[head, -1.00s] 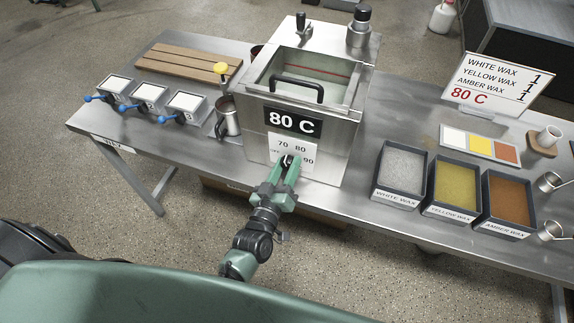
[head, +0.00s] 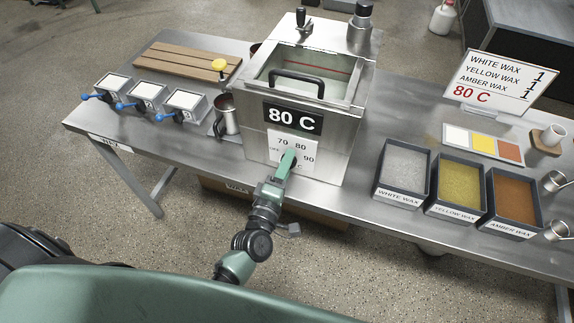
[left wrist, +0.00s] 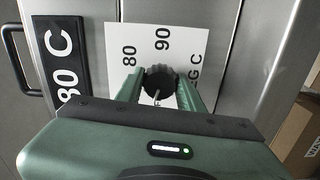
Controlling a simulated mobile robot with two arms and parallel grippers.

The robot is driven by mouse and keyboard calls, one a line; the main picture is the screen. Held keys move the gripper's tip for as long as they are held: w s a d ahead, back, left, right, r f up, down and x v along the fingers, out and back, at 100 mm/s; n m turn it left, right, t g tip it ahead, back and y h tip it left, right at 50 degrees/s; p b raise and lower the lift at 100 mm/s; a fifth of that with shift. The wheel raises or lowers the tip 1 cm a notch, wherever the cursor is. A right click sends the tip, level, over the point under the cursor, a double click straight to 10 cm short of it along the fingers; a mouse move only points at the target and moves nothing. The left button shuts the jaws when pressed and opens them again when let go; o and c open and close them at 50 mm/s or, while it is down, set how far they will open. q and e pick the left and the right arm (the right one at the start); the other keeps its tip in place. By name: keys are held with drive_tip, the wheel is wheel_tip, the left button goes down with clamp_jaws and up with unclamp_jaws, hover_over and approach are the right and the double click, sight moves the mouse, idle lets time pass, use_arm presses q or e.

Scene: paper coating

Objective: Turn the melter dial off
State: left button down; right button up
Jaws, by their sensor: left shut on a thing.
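The melter (head: 330,130) is a steel box on the table with a black "80 C" display (head: 292,118) on its front. Below is a white dial label (head: 280,137) marked OFF, 70, 80 and 90. The black dial (left wrist: 158,80) sits between the fingers of my left gripper (left wrist: 158,92), which is shut on it. A light mark on the dial points down in the left wrist view, toward the label's OFF side; the OFF print is hidden there. In the head view my left gripper (head: 287,162) covers the dial, seen edge-on. My right gripper is not in view.
White, yellow and amber wax bins (head: 458,187) stand to the right of the melter. A metal jug (head: 228,115) and several small molds with blue handles (head: 147,96) are to its left. A sign (head: 497,82) stands at the back right.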

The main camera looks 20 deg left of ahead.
use_arm(q)
drive_tip(key=shift+n+b, duration=0.45)
drive_tip(key=shift+n, duration=1.25)
drive_tip(key=c, duration=0.9)
unclamp_jaws()
drive_tip(key=shift+a, duration=0.1)
drive_tip(key=shift+s+f, duration=0.1)
drive_tip(key=shift+s, duration=0.25)
drive_tip(key=s+b, duration=0.2)
drive_tip(key=s, duration=0.5)
